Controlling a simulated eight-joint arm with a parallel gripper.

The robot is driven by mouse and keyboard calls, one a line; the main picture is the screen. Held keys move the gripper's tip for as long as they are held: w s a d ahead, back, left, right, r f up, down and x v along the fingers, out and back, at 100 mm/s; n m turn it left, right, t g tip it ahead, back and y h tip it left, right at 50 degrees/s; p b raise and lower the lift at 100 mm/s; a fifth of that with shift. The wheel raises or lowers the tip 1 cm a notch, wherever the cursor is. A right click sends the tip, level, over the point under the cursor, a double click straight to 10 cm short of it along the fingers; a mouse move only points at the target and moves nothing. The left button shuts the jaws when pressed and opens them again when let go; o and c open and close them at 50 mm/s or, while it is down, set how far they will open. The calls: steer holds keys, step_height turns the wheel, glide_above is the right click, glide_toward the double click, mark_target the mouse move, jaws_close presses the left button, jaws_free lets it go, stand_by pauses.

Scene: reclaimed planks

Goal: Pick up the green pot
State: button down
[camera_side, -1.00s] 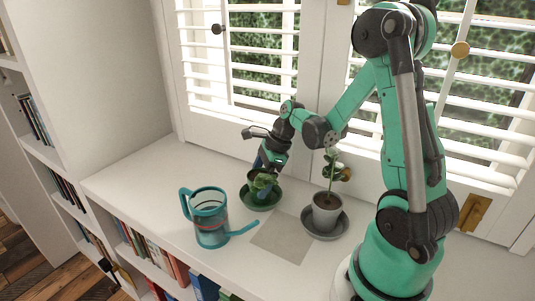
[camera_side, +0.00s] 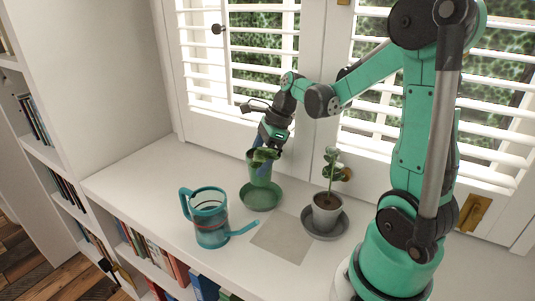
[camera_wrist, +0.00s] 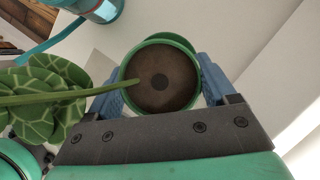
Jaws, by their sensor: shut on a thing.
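The green pot (camera_side: 259,174) holds dark soil and a leafy plant (camera_wrist: 45,100). My gripper (camera_side: 270,150) is shut on the green pot, which is held upright just above a green saucer (camera_side: 261,197). In the wrist view the pot (camera_wrist: 190,60) sits between the two blue fingers of my gripper (camera_wrist: 162,88), seen from above. A strip of the green saucer shows behind its rim. Leaves partly cover the pot's top in the side view.
A teal watering can (camera_side: 209,218) stands at the left front, its spout toward the middle. A grey pot (camera_side: 326,211) with a plant stands on a grey saucer (camera_side: 341,230) at the right. A grey square (camera_side: 281,240) lies between them. Shuttered windows close off the back.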

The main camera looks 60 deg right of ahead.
step_height(320, 180, up, 18)
steer(key=shift+f, duration=0.25)
stand_by(0.4)
glide_above(255, 151)
steer(key=shift+m, duration=0.4)
step_height(255, 151, down, 9)
steer(key=shift+d+f, duration=0.1)
steer(key=shift+m+h, duration=0.3)
steer(key=shift+m, duration=0.2)
steer(key=f, duration=0.3)
steer(key=s+f, duration=0.1)
steer(key=f, duration=0.2)
steer(key=a+f, duration=0.1)
steer(key=f, duration=0.2)
steer(key=shift+s+f, duration=0.2)
steer(key=shift+s, duration=0.15)
steer(key=shift+s+a+f+t, duration=0.2)
steer(key=shift+f+t, duration=0.1)
steer(key=shift+f, duration=1.65)
